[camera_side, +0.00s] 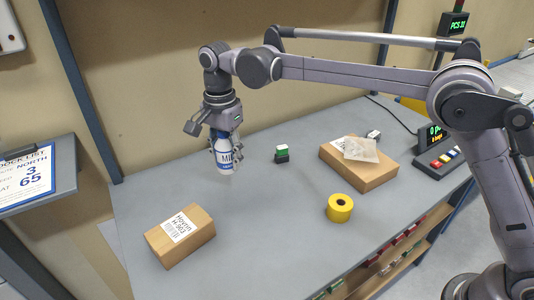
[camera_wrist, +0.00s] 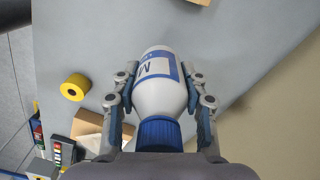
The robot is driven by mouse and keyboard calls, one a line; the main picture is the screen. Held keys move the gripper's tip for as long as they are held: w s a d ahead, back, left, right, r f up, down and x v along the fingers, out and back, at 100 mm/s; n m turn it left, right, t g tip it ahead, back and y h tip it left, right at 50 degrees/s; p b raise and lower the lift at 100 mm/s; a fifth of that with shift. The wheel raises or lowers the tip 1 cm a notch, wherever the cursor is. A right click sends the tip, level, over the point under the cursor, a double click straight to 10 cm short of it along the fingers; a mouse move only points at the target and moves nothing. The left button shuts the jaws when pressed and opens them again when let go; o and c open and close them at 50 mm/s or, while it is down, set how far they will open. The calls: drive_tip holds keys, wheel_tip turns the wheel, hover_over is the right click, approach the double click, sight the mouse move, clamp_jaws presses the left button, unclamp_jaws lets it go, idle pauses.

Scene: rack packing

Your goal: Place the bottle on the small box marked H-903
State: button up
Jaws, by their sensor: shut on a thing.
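A white bottle (camera_side: 224,157) with a blue band, blue printing and a blue cap hangs upright, cap up, in my gripper (camera_side: 227,152). My gripper is shut around it, and the bottle appears to be above the table. In the wrist view the bottle (camera_wrist: 160,96) lies between the two fingers of my gripper (camera_wrist: 158,80). The small cardboard box (camera_side: 190,245) with a white label stands at the front left of the table, apart from the bottle. Its label seems to read H-903, but the print is small and turned.
A larger carton (camera_side: 370,178) with a clear packet on top stands on the right. A yellow tape roll (camera_side: 340,208) and a small green-and-black item (camera_side: 282,154) lie on the grey table (camera_side: 265,230). Free table lies between the bottle and the small box.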

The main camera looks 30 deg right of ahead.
drive_tip(key=a+f, duration=0.2)
drive_tip(key=a, duration=0.2)
drive_tip(key=a+f, duration=0.2)
drive_tip(key=a, duration=0.1)
drive_tip(key=s+a+f, duration=0.1)
drive_tip(key=a+f, duration=0.1)
drive_tip(key=a, duration=0.2)
drive_tip(key=shift+a+f, duration=0.35)
drive_tip(key=shift+f, duration=2.05)
drive_tip(key=shift+f, duration=0.1)
drive_tip(key=o, duration=1.2)
